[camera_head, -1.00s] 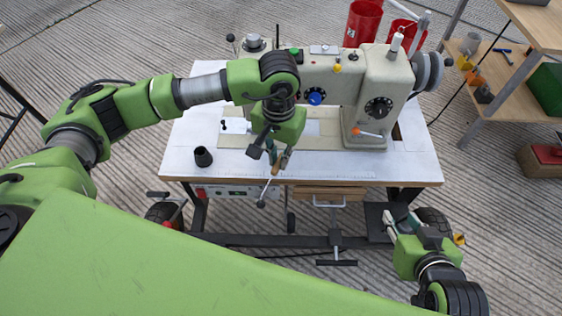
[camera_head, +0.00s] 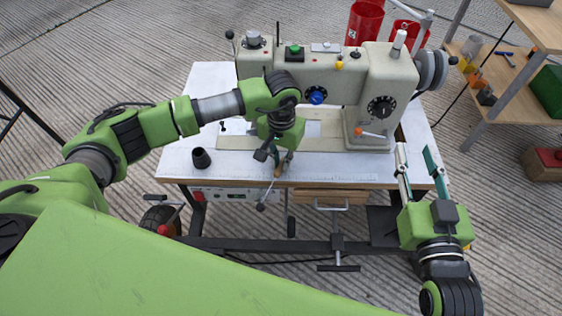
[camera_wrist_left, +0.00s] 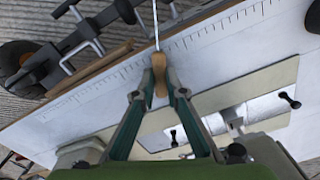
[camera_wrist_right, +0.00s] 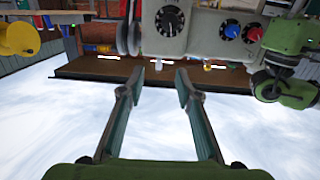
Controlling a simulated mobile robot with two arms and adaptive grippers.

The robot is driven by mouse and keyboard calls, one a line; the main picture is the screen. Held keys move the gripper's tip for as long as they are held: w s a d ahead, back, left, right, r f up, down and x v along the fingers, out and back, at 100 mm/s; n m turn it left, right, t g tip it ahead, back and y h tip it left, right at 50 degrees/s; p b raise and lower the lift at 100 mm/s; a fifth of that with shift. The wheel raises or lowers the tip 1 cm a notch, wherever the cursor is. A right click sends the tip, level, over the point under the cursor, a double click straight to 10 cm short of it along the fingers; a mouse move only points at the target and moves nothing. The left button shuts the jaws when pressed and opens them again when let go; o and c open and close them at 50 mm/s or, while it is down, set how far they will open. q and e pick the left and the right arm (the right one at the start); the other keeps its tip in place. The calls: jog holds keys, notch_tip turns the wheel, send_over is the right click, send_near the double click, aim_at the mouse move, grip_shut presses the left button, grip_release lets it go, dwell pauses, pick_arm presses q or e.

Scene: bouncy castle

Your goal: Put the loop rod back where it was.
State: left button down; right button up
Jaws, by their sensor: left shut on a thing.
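The loop rod has a wooden handle (camera_head: 280,170) and a thin metal shaft. My left gripper (camera_head: 275,161) is shut on the handle, above the front edge of the white sewing table (camera_head: 345,170). The shaft points down and forward past the edge in the head view. In the left wrist view the handle (camera_wrist_left: 159,75) sits between both fingertips, with the shaft running to the top of the picture. My right gripper (camera_head: 416,150) is open and empty near the table's right front corner; its parted fingers also show in the right wrist view (camera_wrist_right: 160,85).
A cream sewing machine (camera_head: 395,75) stands on the table behind my left gripper. A small black cone (camera_head: 201,158) is at the left front of the tabletop. A wooden shelf (camera_head: 495,80) stands at the right, and red bins (camera_head: 363,22) stand behind.

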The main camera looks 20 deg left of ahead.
pick_arm(q)
jog(key=shift+f, duration=0.1)
jog(key=c, duration=2)
grip_release()
jog(key=shift+c, duration=0.2)
pick_arm(e)
jog(key=shift+w+a+r+t, duration=0.1)
jog(key=shift+r+t, duration=0.3)
jog(key=shift+r, duration=0.35)
